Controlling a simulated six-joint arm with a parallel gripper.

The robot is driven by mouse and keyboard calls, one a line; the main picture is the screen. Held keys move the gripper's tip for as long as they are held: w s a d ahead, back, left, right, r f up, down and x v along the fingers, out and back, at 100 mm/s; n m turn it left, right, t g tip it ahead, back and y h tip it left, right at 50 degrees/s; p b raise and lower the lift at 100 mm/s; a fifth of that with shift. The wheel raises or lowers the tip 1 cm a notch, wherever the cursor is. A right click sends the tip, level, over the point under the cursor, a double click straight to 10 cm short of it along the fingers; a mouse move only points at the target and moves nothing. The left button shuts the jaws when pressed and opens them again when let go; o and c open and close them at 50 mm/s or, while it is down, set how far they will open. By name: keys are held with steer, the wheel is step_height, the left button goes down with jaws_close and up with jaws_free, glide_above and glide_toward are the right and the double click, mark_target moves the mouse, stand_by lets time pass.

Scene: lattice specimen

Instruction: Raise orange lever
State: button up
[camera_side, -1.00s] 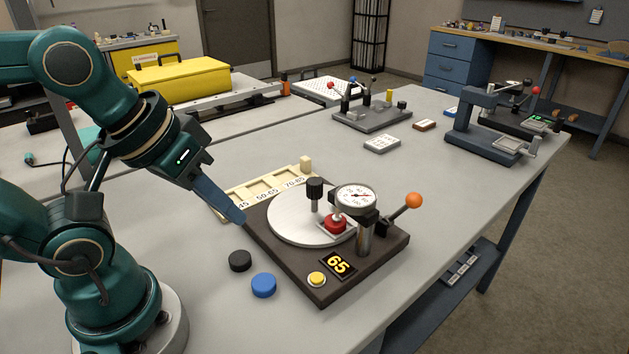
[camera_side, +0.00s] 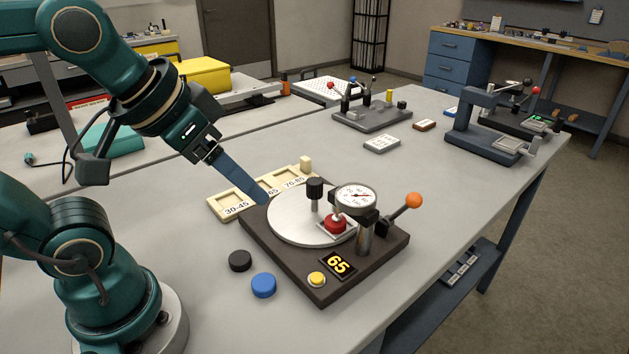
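The orange lever (camera_side: 413,201) is an orange ball on a dark rod at the right side of the tester, angled up to the right. A red piece (camera_side: 334,224) sits under the gauge in a small light holder. My gripper (camera_side: 264,200) points down to the right, its tips near the left edge of the plate, well left of the lever. Its fingers overlap in this view, so their opening cannot be told.
A black disc (camera_side: 240,261) and a blue disc (camera_side: 263,285) lie left of the base, near a yellow button (camera_side: 317,279). A labelled sorting tray (camera_side: 222,204) lies behind the base. Other fixtures (camera_side: 371,117) stand farther back. The table right of the lever is clear.

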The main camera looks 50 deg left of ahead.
steer(key=w+r, duration=0.5)
steer(key=w, duration=0.3)
steer(key=m, duration=0.2)
glide_above(414, 196)
steer(key=s+a, duration=0.3)
step_height(414, 196, down, 4)
steer(key=shift+m+g+y, duration=0.4)
steer(key=shift+m+g, duration=0.1)
steer(key=shift+g, duration=0.3)
steer(key=d+f, duration=0.1)
steer(key=f, duration=0.1)
steer(key=w+d+f, duration=0.1)
steer(key=f, duration=0.1)
steer(key=d+f, duration=0.1)
steer(key=f, duration=0.1)
steer(key=shift+w+d, duration=0.1)
steer(key=shift+w, duration=0.2)
steer(key=shift+f, duration=0.4)
steer(key=shift+d+x, duration=0.2)
steer(key=shift+x, duration=2)
steer(key=shift+w+a, duration=0.1)
steer(key=shift+a, duration=0.05)
jaws_close()
